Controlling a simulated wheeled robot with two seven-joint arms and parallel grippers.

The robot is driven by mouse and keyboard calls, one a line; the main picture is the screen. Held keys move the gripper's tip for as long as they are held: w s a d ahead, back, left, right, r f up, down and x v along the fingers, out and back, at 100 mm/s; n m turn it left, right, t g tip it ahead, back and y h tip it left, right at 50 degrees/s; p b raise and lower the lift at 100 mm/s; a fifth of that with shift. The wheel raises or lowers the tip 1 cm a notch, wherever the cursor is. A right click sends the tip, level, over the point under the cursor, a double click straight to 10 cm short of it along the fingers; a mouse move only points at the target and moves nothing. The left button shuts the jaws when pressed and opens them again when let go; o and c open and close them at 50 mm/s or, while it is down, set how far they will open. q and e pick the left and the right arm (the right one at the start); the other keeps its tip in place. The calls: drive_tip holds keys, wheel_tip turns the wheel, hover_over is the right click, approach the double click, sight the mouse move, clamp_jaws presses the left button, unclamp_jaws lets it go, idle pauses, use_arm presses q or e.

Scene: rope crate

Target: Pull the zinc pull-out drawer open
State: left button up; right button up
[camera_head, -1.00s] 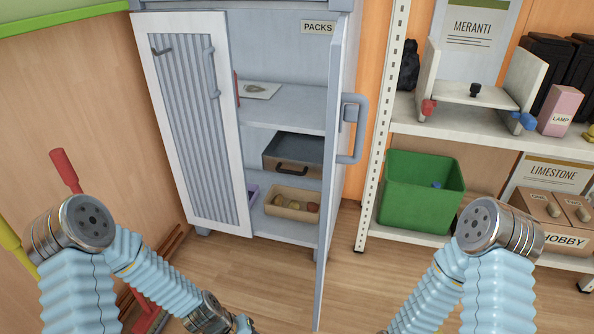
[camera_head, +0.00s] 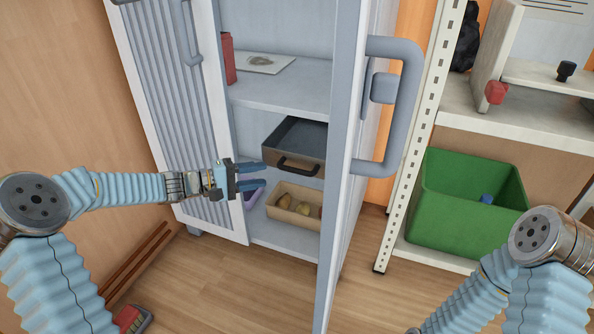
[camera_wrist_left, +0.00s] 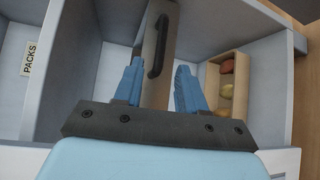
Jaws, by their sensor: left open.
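The zinc pull-out drawer (camera_head: 301,138) sits under the middle shelf of the grey cabinet, its dark bar handle (camera_head: 297,167) facing out. My left gripper (camera_head: 262,175) is open and empty, just left of the handle and in front of the cabinet opening. In the left wrist view the drawer front (camera_wrist_left: 151,50) and handle (camera_wrist_left: 158,46) lie ahead, between and beyond the two blue fingers (camera_wrist_left: 159,72); no contact shows. My right arm is at the lower right, its gripper out of frame.
The open right cabinet door (camera_head: 345,190) with a big handle (camera_head: 405,100) stands right of the drawer. A tan bin (camera_head: 284,216) with several lumps and a purple item (camera_head: 254,193) sit below. A green crate (camera_head: 462,220) stands on the right shelf.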

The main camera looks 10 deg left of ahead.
sight(290, 171)
use_arm(q)
drive_tip(key=b+x, duration=0.1)
drive_tip(key=x, duration=1)
drive_tip(key=shift+s, duration=0.1)
drive_tip(key=shift+c, duration=0.3)
clamp_jaws()
